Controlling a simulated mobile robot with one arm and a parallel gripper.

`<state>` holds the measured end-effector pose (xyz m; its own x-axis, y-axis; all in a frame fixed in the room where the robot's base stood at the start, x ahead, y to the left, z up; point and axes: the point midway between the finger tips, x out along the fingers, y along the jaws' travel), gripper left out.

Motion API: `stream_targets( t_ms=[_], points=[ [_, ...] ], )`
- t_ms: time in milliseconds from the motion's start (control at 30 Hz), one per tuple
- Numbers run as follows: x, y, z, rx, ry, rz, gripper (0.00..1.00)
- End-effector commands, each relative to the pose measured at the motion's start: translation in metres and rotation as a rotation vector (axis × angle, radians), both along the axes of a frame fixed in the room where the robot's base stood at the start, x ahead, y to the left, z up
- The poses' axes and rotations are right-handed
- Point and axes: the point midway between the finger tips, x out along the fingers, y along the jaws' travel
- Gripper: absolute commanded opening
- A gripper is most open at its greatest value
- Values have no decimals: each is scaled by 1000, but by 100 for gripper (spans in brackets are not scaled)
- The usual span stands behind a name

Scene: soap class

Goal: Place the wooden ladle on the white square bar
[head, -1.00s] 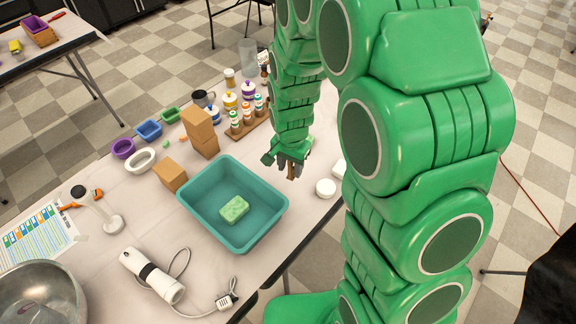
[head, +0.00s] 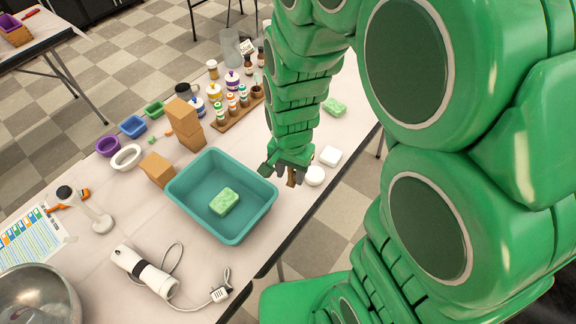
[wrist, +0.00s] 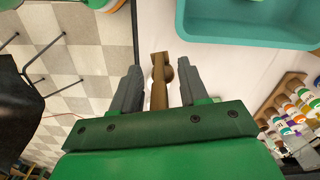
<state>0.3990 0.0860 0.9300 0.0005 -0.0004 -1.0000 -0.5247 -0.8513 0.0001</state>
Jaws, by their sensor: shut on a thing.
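My gripper (wrist: 158,88) is shut on the brown wooden ladle (wrist: 159,92), which sticks out between the fingers in the wrist view. In the head view, the ladle (head: 291,178) shows as a small brown piece below my gripper (head: 290,168). The white square bar (head: 330,156) lies on the table, to the right of my gripper and apart from it. A white round bar (head: 314,176) lies between them in the picture, close beside the ladle. I cannot tell the ladle's exact height above the table.
A teal bin (head: 180,202) with a green bar (head: 224,201) in it stands left of my gripper. Another green bar (head: 334,106) lies behind the square bar. A wooden rack (head: 240,115) of small bottles stands farther back. The table's edge runs close by on the right.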

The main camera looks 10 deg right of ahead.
Motion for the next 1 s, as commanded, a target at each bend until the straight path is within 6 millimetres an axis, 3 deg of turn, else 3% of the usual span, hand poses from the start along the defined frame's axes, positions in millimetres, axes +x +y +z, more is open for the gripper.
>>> stream_targets(
  t_ms=[267, 800, 1000],
  points=[
    [0, -16, 5, 1, -2, -30, 12],
    [10, -103, 24, 1, -2, -189, 12],
    [10, -124, 28, 1, -3, -223, 12]
  ],
)
